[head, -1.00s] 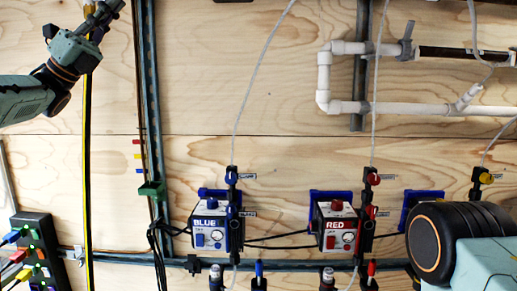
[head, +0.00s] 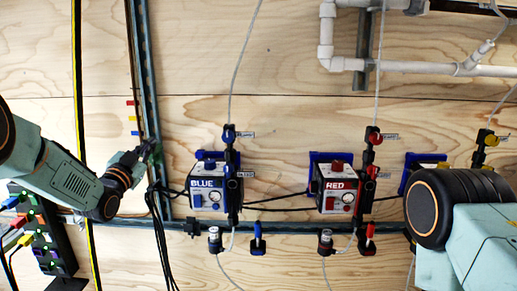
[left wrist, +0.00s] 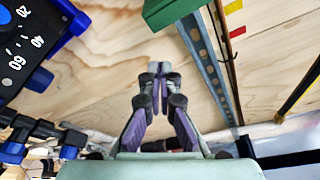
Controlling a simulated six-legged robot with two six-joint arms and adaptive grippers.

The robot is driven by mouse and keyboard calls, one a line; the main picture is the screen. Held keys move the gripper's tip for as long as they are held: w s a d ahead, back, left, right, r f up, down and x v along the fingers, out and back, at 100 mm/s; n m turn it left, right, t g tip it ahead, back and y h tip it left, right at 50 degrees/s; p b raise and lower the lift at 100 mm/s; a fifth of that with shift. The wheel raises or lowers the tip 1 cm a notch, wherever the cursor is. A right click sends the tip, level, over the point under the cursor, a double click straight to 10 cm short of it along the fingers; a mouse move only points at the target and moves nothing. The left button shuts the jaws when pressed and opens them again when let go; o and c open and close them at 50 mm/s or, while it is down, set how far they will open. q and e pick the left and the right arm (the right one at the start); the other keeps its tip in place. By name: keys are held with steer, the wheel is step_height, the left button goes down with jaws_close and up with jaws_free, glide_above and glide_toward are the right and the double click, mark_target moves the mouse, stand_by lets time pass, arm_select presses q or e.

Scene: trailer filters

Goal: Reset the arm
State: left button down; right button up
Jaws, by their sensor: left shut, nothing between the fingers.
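My left gripper (head: 150,153) is in the left part of the head view, in front of the metal strut by the green bracket. In the left wrist view its fingers (left wrist: 158,72) meet at the tips, shut and empty, with bare plywood behind them. A green block (left wrist: 170,10) shows just beyond the fingertips at the top of that view. My right arm shows at the lower right of the head view; its gripper is out of view.
A blue pump box (head: 207,190) and a red pump box (head: 338,190) are mounted on the plywood wall, with valves and tubes. A power strip (head: 42,235) with coloured plugs is at the lower left. White pipes (head: 327,40) run at the upper right. Black cables hang near my left gripper.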

arm_select(q)
steer(key=s+d+f+n+g+y+b, duration=0.1)
steer(key=s+f+n+g, duration=0.15)
steer(key=s+f, duration=0.6)
steer(key=s+d+f+n+g+y+b, duration=0.15)
steer(key=s+f+g, duration=0.25)
steer(key=f, duration=0.9)
steer(key=s+d+f+n+g+b, duration=0.1)
steer(key=s+d+f+n+g, duration=0.15)
steer(key=s+f, duration=0.6)
steer(key=s+f+g+b, duration=0.2)
steer(key=s+f, duration=0.5)
steer(key=s, duration=0.5)
steer(key=s+d+f+n+g+b, duration=0.1)
steer(key=s+f+g, duration=0.4)
steer(key=s, duration=0.7)
steer(key=s+d+f+n+g+b, duration=0.1)
steer(key=s+f+g+b, duration=0.2)
steer(key=s+f, duration=0.6)
steer(key=s+g+y, duration=0.1)
steer(key=s, duration=0.2)
steer(key=shift+s, duration=0.25)
steer(key=shift+s, duration=0.1)
steer(key=shift+f, duration=0.1)
